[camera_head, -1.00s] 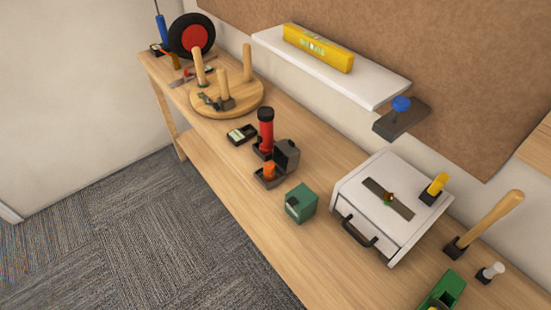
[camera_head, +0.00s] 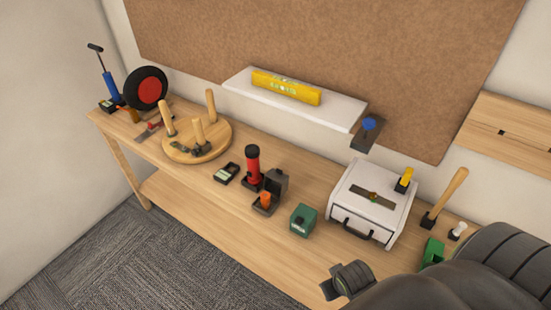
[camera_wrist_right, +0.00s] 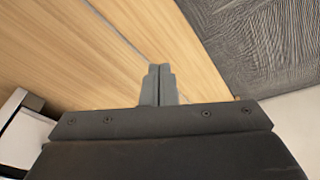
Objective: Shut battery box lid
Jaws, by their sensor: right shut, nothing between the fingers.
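The battery box is a small dark grey box (camera_head: 262,209) on the bench in the head view. Its lid (camera_head: 277,183) stands up, open, at the back right side. An orange piece (camera_head: 265,198) sits inside the box. My right gripper (camera_head: 328,288) is at the bottom of the head view, in front of the bench and to the lower right of the box, clear of it. In the right wrist view its fingers (camera_wrist_right: 159,72) are closed together and empty, over bare wood. My left gripper is not in view.
A red and black torch (camera_head: 253,166) stands just left of the lid. A green box (camera_head: 303,220) is to the right, then a white case (camera_head: 347,206). A white shelf (camera_head: 335,112) with a yellow level (camera_head: 286,88) hangs above. Bare wood lies along the bench front.

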